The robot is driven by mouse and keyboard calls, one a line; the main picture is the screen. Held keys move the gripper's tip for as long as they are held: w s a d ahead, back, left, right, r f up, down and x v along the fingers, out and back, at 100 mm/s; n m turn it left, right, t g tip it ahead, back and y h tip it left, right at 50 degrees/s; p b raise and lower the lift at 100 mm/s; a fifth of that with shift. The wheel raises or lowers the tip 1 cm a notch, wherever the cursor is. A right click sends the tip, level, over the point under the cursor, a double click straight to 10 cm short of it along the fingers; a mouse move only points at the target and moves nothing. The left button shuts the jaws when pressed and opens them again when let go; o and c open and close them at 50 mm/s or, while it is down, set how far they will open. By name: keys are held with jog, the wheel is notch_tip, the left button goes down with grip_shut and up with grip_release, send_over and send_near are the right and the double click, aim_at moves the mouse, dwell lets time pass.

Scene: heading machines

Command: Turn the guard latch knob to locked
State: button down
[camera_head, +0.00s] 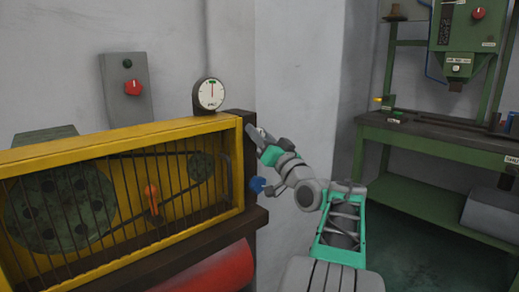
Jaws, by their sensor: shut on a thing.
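My gripper (259,137) is at the dark post (240,130) on the right end of the yellow guard (120,140). Its fingers are closed on a small knob at the post, which I take to be the guard latch knob. The fingers hide most of the knob, so its turned position and any locked mark cannot be read. My arm reaches in from the lower right.
A blue ball-shaped knob (257,184) sits just below my gripper. A grey box with a red knob (126,88) is on the wall. A green workbench (430,138) stands right.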

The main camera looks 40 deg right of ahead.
jog(key=shift+n, duration=0.3)
jog(key=c, duration=1)
grip_release()
jog(key=shift+o, duration=0.2)
jog(key=shift+r, duration=0.1)
